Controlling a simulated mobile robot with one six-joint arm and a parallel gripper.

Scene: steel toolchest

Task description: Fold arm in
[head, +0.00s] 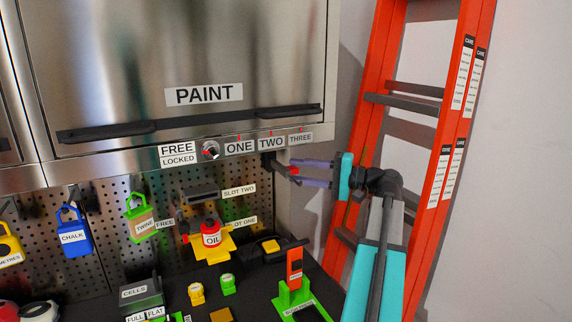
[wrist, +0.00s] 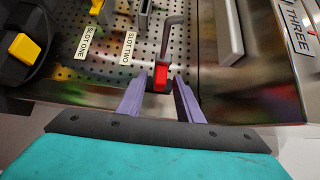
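My arm (head: 380,250) reaches up from the lower right in the head view, in front of the orange ladder. My gripper (head: 297,172) points left, its two purple fingers apart, below the cabinet's lower right corner. A dark hook with a red end (head: 293,170) sticks out from the pegboard at the fingertips. In the wrist view my gripper (wrist: 161,82) is open, with the hook's red end (wrist: 160,77) between or just beyond the fingertips. I cannot tell whether they touch. Nothing is held.
The orange ladder (head: 455,140) stands close behind and right of my arm. The steel PAINT cabinet (head: 170,50) is above left.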

